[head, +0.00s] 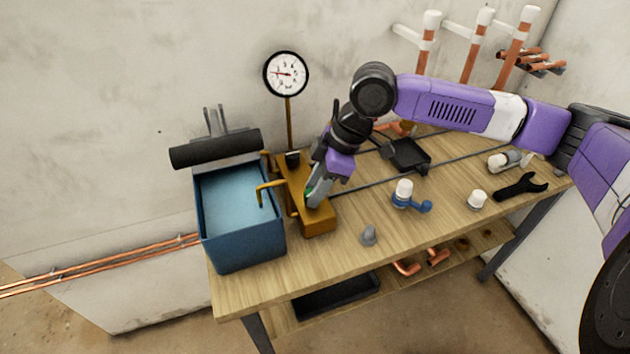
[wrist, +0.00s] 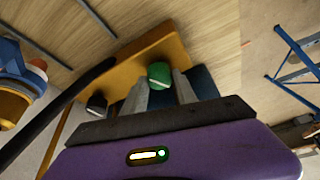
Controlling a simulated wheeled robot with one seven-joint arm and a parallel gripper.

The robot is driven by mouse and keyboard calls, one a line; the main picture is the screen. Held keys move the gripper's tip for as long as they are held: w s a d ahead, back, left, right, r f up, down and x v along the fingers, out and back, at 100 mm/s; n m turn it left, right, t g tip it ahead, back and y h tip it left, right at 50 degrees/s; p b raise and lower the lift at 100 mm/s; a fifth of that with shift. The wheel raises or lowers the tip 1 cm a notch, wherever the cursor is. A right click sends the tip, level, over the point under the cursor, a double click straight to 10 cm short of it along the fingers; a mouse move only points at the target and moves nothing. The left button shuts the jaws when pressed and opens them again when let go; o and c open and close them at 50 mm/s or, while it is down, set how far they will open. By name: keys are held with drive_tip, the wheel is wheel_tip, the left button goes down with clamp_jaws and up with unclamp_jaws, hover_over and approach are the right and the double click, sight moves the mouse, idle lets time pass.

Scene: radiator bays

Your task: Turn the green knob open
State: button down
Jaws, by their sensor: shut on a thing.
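The green knob (wrist: 159,74) sits on top of a yellow-brown block (head: 317,222) on the wooden bench. In the wrist view it shows between the two finger ends of my gripper (wrist: 161,88), with a pale mark on its top. In the head view my gripper (head: 314,195) reaches down onto the block and is shut on the knob, hiding most of it. A pressure gauge (head: 286,74) stands on a thin pipe rising at the back of the block. Its needle is hard to read.
A blue basin (head: 240,255) holding water stands left of the block, with a yellow spout over it. A blue-handled white fitting (head: 403,193), a grey cone (head: 369,236), a white cap (head: 477,199) and a black wrench (head: 521,187) lie to the right. The bench's front edge is mostly clear.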

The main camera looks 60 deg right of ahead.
drive_tip(key=n+y, duration=0.1)
drive_tip(key=n, duration=0.2)
drive_tip(key=shift+w+g+p, duration=0.1)
drive_tip(key=shift+g+p, duration=0.2)
drive_tip(key=shift+g, duration=0.1)
drive_tip(key=n+g, duration=0.1)
drive_tip(key=n, duration=0.2)
drive_tip(key=shift+n+y, duration=0.3)
drive_tip(key=n+g, duration=0.1)
drive_tip(key=n, duration=0.2)
drive_tip(key=n+g+b, duration=0.1)
drive_tip(key=n, duration=0.2)
drive_tip(key=shift+w+d+g+b, duration=0.15)
drive_tip(key=shift+g+b, duration=0.15)
drive_tip(key=c, duration=1)
unclamp_jaws()
drive_tip(key=v, duration=0.7)
drive_tip(key=shift+r, duration=0.35)
